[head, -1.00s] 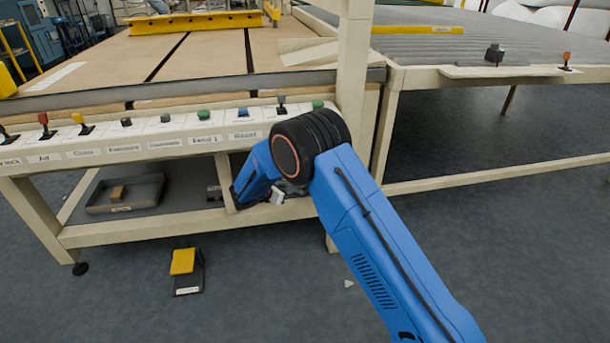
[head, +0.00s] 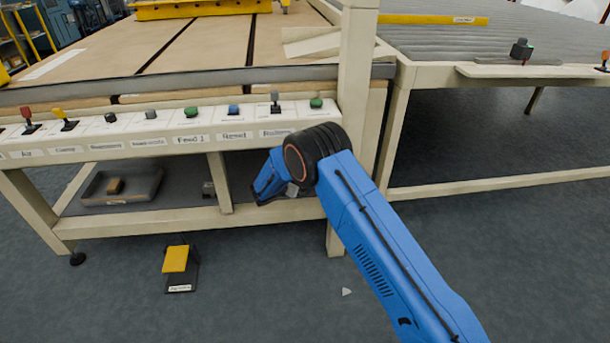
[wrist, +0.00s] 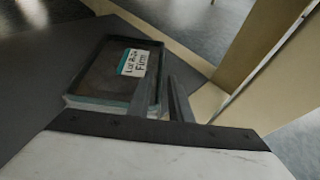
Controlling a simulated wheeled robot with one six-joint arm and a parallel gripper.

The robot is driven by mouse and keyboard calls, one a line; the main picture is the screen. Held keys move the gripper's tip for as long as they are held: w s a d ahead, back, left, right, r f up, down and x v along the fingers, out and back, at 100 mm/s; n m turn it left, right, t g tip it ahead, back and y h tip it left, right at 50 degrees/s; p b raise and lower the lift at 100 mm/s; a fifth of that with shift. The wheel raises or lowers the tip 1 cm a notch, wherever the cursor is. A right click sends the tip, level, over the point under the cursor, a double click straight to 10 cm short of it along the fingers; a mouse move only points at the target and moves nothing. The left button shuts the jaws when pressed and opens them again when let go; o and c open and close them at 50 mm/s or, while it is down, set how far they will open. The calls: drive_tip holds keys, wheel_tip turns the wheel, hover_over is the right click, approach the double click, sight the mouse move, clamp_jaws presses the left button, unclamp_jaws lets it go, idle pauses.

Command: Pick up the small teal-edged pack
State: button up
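In the wrist view, a white label with a teal edge (wrist: 133,62), with print ending in "Firm", lies on a dark, shallow, box-like thing with a pale teal rim (wrist: 85,101). I cannot tell whether that is the pack itself or a tray holding it. My gripper (wrist: 159,80) has its two fingers apart with a gap between them. The fingers overlap the near right side of the box in the picture; contact cannot be told. In the head view, the gripper is mostly hidden behind my blue wrist at the lower shelf.
A grey tray (head: 144,184) with a small brown block (head: 115,186) is on the lower shelf. A table post (head: 357,80) and a shelf rail (head: 140,222) are close to my arm. A yellow foot pedal (head: 175,259) is on the floor. Open floor lies in front.

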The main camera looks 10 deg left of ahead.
drive_tip(key=x, duration=0.5)
drive_tip(key=shift+d+f, duration=0.1)
drive_tip(key=x, duration=0.4)
drive_tip(key=shift+s+d+f, duration=0.1)
drive_tip(key=shift+s+f, duration=0.1)
drive_tip(key=shift+f, duration=0.1)
drive_tip(key=shift+w+d+f, duration=0.2)
drive_tip(key=shift+w+f, duration=0.05)
drive_tip(key=shift+w, duration=0.25)
clamp_jaws()
